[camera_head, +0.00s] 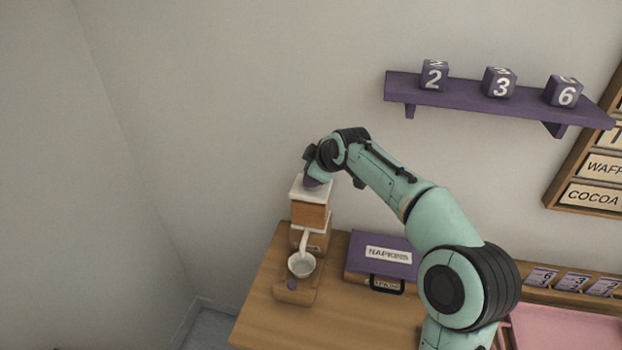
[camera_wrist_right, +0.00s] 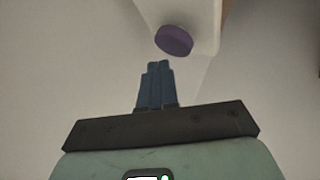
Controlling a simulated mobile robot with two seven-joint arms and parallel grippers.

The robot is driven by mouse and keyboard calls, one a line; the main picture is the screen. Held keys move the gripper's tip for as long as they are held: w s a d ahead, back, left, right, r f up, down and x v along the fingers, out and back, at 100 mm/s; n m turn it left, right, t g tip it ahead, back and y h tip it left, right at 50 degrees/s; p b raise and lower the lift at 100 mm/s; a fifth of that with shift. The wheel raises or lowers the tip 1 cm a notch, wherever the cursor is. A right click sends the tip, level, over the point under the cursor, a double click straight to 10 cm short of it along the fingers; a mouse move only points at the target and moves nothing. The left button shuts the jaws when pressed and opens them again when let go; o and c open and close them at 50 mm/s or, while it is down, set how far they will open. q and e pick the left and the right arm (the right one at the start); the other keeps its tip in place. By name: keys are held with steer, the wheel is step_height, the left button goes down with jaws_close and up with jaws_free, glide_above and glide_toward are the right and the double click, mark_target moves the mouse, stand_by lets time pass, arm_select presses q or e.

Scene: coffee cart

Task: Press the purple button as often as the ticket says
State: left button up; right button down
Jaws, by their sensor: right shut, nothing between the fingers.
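A purple button (camera_wrist_right: 174,41) sits on a white top surface in the right wrist view. In the head view this is the white lid (camera_head: 298,190) of a wooden machine (camera_head: 309,214), with a purple spot (camera_head: 312,183) partly under my right gripper (camera_head: 309,168). In the wrist view my right gripper (camera_wrist_right: 158,66) is shut and empty, its fingertips close to the button with a small visible gap. Several small purple cards (camera_head: 572,281) with numbers such as 6 and 3 stand in a wooden rack; I cannot tell which is the ticket. My left gripper is out of view.
A purple shelf (camera_head: 460,92) holds blocks numbered 2, 3 and 6.

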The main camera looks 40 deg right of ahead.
steer(key=shift+f, duration=0.1)
stand_by(0.3)
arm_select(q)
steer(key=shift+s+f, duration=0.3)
arm_select(e)
steer(key=shift+f, duration=0.35)
arm_select(q)
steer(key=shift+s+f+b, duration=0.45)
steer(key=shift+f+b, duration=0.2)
steer(key=shift+b, duration=0.05)
arm_select(e)
steer(key=shift+f, duration=0.9)
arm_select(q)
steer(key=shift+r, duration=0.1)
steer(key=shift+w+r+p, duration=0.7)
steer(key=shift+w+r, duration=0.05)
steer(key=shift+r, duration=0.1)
arm_select(e)
steer(key=shift+r, duration=1.25)
steer(key=shift+r, duration=0.15)
